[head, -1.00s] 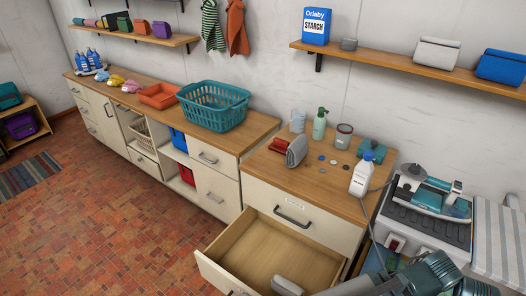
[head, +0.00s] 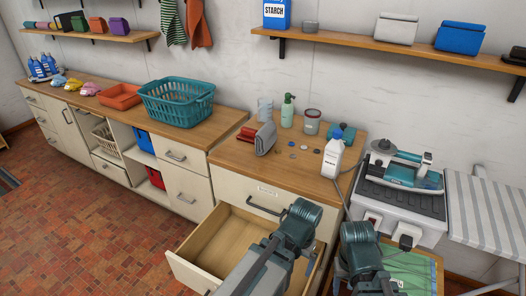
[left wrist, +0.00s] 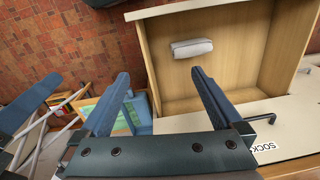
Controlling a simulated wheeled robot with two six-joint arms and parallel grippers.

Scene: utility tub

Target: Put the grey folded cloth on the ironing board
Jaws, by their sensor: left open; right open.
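A light grey folded cloth (left wrist: 192,48) lies on the bottom of the open drawer (left wrist: 158,60) in the left wrist view. In the head view my left arm hides it.
The counter (head: 225,165) holds a white bottle (head: 332,158), a green pump bottle (head: 287,111), a jar and small discs. An iron (head: 400,170) rests on its station left of the board, with a cord beside it. The open drawer (head: 188,272) juts out from the cabinet.

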